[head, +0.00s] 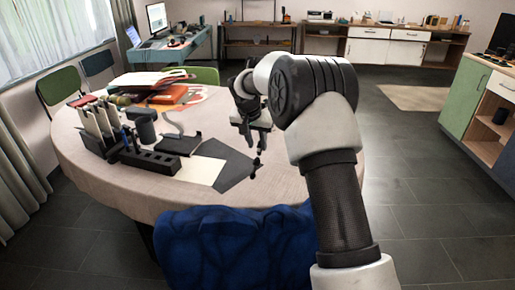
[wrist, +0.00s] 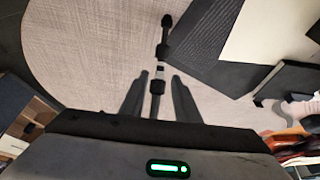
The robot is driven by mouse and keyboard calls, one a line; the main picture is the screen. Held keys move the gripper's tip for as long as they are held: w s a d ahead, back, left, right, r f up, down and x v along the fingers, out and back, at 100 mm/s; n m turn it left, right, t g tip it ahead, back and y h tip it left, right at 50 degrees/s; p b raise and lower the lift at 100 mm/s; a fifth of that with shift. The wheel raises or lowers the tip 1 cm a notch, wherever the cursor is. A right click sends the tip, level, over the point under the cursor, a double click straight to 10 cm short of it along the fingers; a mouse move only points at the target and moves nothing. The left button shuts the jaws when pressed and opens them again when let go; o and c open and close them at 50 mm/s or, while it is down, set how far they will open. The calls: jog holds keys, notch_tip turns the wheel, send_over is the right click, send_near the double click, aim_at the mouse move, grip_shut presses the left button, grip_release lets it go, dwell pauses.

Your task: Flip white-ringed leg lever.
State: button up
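A black tripod leg (wrist: 155,105) runs up the middle of the wrist view to a dark foot (wrist: 167,20). A white ring (wrist: 160,68) shows on the leg, with a black clamp or lever (wrist: 162,51) just beyond it. My gripper (wrist: 161,77) is open, with one dark finger on each side of the leg and gaps between; its tips reach about the ring. In the head view my gripper (head: 250,125) is over the table's right part, and the leg's dark end (head: 257,163) shows below it. My arm hides much of the tripod.
The round table (head: 95,182) holds a black slotted block (head: 150,160), dark and white sheets (head: 235,165), and books (head: 170,93) at the back. A blue chair (head: 230,245) stands at the front edge. Bare tabletop (wrist: 90,50) lies left of the leg in the wrist view.

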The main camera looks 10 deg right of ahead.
jog(key=shift+x, duration=0.8)
